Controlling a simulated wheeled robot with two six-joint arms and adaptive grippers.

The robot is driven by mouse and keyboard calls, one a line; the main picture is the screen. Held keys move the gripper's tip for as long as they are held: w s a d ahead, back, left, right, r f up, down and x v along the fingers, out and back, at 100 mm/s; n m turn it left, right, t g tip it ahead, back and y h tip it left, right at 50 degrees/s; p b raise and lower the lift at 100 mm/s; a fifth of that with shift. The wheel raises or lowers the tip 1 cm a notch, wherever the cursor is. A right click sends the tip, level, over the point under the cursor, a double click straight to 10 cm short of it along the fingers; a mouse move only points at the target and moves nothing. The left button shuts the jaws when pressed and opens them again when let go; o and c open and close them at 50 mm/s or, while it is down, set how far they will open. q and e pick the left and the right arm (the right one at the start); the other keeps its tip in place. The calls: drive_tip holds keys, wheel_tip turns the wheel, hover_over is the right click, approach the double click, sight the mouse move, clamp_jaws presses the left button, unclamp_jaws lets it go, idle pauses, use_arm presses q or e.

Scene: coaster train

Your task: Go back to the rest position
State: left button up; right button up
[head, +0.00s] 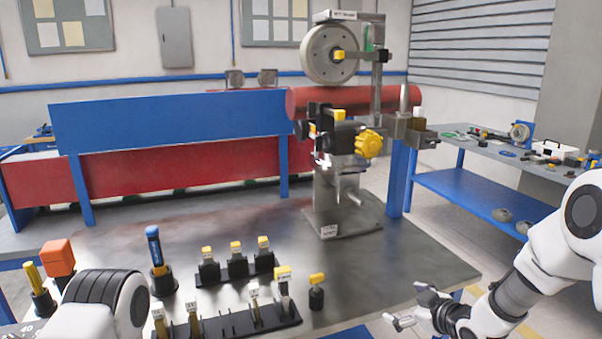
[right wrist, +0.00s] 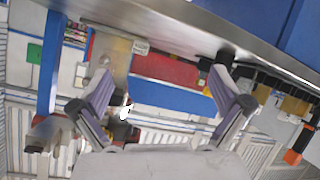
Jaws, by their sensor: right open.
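My right gripper (head: 408,306) is open and empty at the lower right of the head view, beside the right front edge of the metal table. Its spread fingers also show in the right wrist view (right wrist: 160,105), with nothing between them. The right arm comes in from the right edge. A white arm part of mine shows at the lower left of the head view, but no left gripper fingers are visible.
A metal table (head: 420,270) carries a machine (head: 340,175) with a large wheel. Tool racks (head: 238,268) with yellow-topped pieces, a blue-handled tool (head: 155,248) and an orange block (head: 58,258) stand at the front left. A side bench (head: 480,160) stands at the right.

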drive_tip(key=s+a+f+m+g+h, duration=0.2)
drive_tip(key=s+f+m+g, duration=0.35)
drive_tip(key=s+f, duration=1.7)
drive_tip(key=s+d+f+m+g+h, duration=0.1)
drive_tip(key=s+m+g, duration=0.1)
drive_tip(key=s, duration=0.7)
drive_tip(key=s+d+f+m+g+h, duration=0.2)
drive_tip(key=s+g, duration=0.2)
drive_tip(key=s, duration=0.5)
drive_tip(key=shift+d, duration=0.3)
